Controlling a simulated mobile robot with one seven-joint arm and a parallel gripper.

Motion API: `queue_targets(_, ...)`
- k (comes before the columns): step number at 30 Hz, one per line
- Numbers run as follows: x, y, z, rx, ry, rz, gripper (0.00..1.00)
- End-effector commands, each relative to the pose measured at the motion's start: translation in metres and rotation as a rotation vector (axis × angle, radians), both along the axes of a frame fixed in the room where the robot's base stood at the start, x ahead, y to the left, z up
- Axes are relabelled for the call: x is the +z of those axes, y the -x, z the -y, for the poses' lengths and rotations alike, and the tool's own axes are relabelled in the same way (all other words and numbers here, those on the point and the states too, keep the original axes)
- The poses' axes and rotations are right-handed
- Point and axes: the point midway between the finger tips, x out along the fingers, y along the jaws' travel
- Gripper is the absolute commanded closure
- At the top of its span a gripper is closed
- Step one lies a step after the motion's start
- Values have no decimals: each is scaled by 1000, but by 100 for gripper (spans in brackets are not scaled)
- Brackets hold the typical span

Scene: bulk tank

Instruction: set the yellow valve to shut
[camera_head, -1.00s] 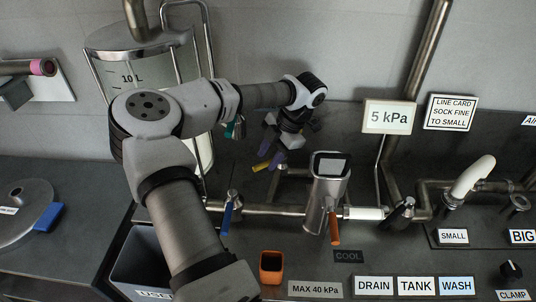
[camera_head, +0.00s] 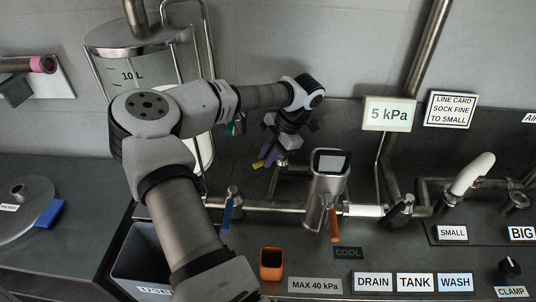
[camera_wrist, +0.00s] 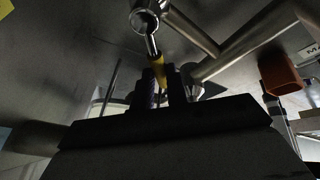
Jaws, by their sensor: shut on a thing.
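The yellow valve's handle (camera_head: 258,164) shows as a small yellow piece at my gripper (camera_head: 267,155), below the end of my arm in the head view. In the wrist view the yellow handle (camera_wrist: 159,71) runs down from a round metal fitting (camera_wrist: 145,20) and goes between the two dark fingers of my gripper (camera_wrist: 163,88). The fingers are shut on the handle. Its lower part is hidden behind them. Much of the valve body is hidden in the head view.
A blue-handled valve (camera_head: 227,213) and an orange-handled valve (camera_head: 335,225) stand on the pipework nearby. A gauge panel (camera_head: 389,115) reads 5 kPa. A glass tank (camera_head: 130,75) stands behind my arm. An orange cup (camera_head: 271,264) stands in front.

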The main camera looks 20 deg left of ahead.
Motion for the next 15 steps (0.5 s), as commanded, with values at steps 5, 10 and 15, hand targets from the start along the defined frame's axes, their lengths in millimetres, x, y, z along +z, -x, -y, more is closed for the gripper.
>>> queue_targets(5,0,0,0,22,-1,1,100)
queue_targets(10,-1,0,1,89,-1,2,100)
queue_targets(15,-1,1,5,210,-1,2,100)
